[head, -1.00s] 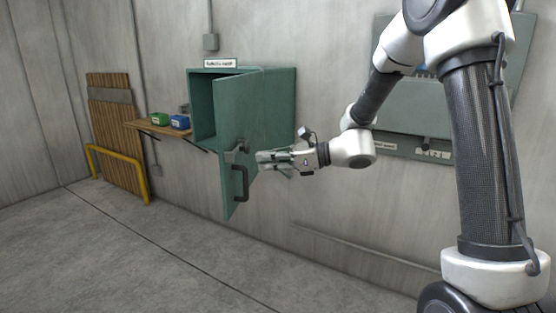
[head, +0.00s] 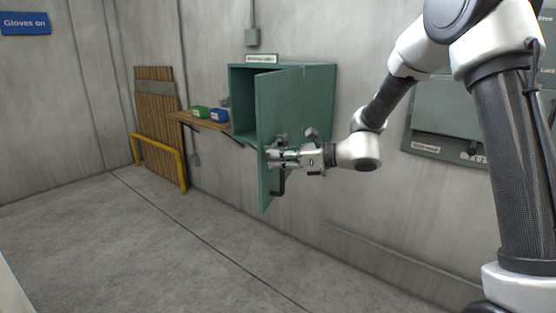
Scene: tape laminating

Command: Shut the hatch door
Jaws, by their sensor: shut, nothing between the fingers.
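The green hatch box (head: 318,82) is fixed to the wall. Its green door (head: 281,93) stands wide open, swung out toward me, and part of the dark inside shows at its left. The door has a dark handle (head: 279,186) and a latch (head: 281,141) on the face toward me. My gripper (head: 275,157) is shut and empty. Its fingertips are at the door's face by the latch, above the lower part of the handle. I cannot tell whether they touch the door.
A wooden shelf (head: 190,119) left of the box holds a green box (head: 201,112) and a blue box (head: 219,115). A yellow rail (head: 160,145) and wooden panel (head: 150,100) stand further left. A grey wall cabinet (head: 445,112) is at right. The floor is clear.

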